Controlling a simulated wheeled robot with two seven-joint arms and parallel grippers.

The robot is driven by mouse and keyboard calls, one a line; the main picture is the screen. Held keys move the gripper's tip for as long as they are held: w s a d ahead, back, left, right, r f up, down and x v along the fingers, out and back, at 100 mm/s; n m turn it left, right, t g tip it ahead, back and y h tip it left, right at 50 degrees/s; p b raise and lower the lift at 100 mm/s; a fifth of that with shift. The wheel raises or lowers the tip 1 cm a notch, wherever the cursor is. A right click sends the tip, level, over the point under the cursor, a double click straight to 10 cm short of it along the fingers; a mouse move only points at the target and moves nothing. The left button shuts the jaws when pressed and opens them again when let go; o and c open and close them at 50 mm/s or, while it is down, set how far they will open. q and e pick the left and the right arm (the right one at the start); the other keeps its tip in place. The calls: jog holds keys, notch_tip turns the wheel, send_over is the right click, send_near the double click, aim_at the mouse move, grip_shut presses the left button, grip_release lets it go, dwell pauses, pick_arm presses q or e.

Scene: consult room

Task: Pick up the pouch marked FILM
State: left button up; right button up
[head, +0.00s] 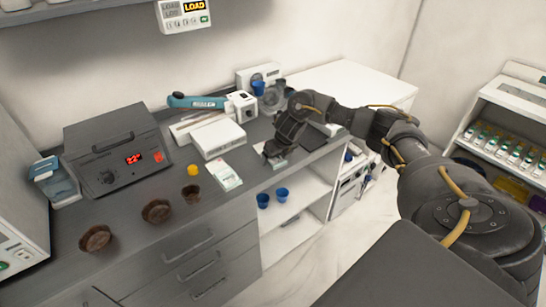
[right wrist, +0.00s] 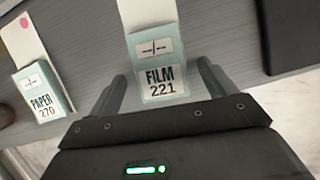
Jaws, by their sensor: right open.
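The pouch marked FILM (right wrist: 160,78) is pale teal and white with the number 221, and it lies on the grey counter in the right wrist view. My right gripper (right wrist: 162,70) is open, with one finger to each side of the pouch's labelled end; I cannot tell whether they touch it. In the head view my right gripper (head: 274,154) is low over the counter near its front edge and mostly hides that pouch. A similar pouch marked PAPER (right wrist: 42,92), number 270, lies to the left; it also shows in the head view (head: 226,177). My left gripper is out of view.
A grey device with a red display (head: 120,155) stands on the counter (head: 135,215) at the left. White boxes (head: 217,138) and a blue-handled tool (head: 196,101) lie behind the pouches. Blue cups (head: 282,195) sit on the shelf below the counter.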

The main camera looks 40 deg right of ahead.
jog(key=c, duration=1)
jog(key=shift+r, duration=0.1)
jog(key=shift+r, duration=0.2)
notch_tip(320, 180, up, 2)
jog(key=shift+w+r+b, duration=0.1)
jog(key=shift+w+b, duration=0.05)
jog(key=shift+b, duration=0.85)
jog(key=s+d+r, duration=0.2)
jog(key=s+r, duration=0.1)
jog(key=s, duration=0.1)
jog(key=s+d+r, duration=0.2)
jog(key=s+r, duration=0.1)
jog(key=s, duration=0.1)
jog(key=s+d+r, duration=0.2)
jog(key=s+r, duration=0.2)
jog(key=shift+s+d+r+p, duration=0.1)
jog(key=shift+s+d+p, duration=0.1)
jog(key=shift+d+p, duration=0.15)
